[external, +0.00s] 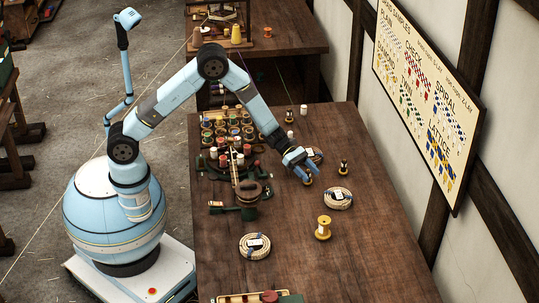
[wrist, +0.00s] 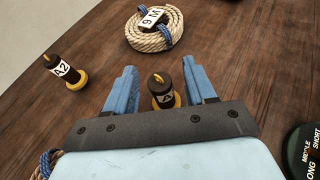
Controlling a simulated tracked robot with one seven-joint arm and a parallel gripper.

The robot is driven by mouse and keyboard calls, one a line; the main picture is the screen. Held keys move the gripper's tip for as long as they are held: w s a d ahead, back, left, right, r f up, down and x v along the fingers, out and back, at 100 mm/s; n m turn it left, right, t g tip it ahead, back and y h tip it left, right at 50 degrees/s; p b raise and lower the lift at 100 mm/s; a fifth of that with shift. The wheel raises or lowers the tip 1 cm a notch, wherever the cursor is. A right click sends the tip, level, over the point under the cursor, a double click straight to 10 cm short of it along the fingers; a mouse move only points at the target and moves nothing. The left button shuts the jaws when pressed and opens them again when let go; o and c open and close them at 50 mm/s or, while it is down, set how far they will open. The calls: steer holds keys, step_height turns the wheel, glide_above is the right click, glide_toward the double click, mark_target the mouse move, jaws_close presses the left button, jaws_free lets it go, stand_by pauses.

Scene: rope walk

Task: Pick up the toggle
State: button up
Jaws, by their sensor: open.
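A small black peg-like piece with yellow rings and a white label (wrist: 162,92) stands between my gripper's fingers in the wrist view; I take it to be the toggle. Its lower part is hidden behind the gripper body, and its label is only partly readable. My gripper (wrist: 159,66) is open, with a blue finger on either side of the piece. A gap shows at the left finger; contact at the right cannot be told. In the external view my gripper (external: 301,171) is low over the bench at this piece (external: 307,179).
A similar piece marked A2 (wrist: 66,72) stands to the left in the wrist view. A labelled rope coil (wrist: 154,29) lies beyond the fingers. Another coil (external: 315,155) lies close behind my gripper. A yellow spool (external: 323,228) and a third coil (external: 255,246) lie nearer the front.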

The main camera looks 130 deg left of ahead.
steer(key=shift+c, duration=0.5)
jaws_close()
steer(key=shift+r, duration=0.15)
